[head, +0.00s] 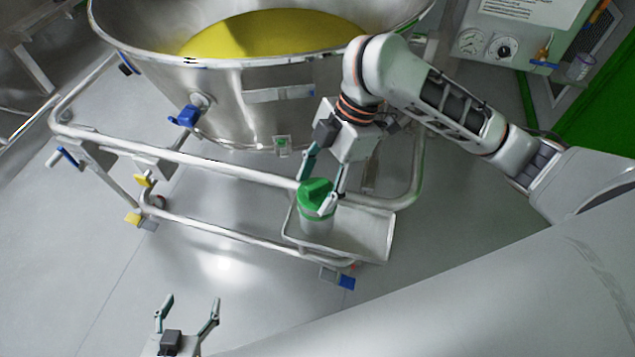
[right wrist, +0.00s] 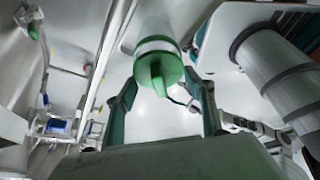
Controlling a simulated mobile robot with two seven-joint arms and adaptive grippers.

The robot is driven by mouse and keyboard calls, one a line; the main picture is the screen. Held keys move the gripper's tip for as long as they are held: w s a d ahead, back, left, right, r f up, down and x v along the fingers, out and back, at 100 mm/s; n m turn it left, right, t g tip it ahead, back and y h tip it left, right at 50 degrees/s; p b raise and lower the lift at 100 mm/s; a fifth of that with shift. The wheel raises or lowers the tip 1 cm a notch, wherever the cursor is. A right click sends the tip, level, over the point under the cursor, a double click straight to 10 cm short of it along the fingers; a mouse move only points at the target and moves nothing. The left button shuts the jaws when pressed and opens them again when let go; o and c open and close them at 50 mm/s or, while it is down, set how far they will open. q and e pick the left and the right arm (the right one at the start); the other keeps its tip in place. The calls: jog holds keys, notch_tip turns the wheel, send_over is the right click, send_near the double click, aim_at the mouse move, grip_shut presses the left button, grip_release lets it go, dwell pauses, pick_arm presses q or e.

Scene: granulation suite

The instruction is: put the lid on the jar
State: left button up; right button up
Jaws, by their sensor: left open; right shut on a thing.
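The green lid (head: 316,190) has a raised grip bar on top and sits at the mouth of the pale jar (head: 317,226). The jar stands upright in a metal tray on the cart frame. My right gripper (head: 315,194) comes from above and is shut on the lid, which also shows between its fingers in the right wrist view (right wrist: 158,70). A pale band shows behind the lid there. I cannot tell whether the lid is fully seated. My left gripper (head: 189,307) is open and empty at the bottom left, away from the jar.
The metal tray (head: 375,240) hangs at the cart's rail (head: 230,172). A large steel bowl (head: 230,100) with yellow powder stands behind. A gauge panel (head: 500,45) is at the top right. The floor at lower left is clear.

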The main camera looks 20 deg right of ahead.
jog(key=shift+p, duration=0.35)
dwell(0.4)
jog(key=shift+f, duration=1.05)
dwell(0.8)
jog(key=o, duration=1)
jog(key=v, duration=1.2)
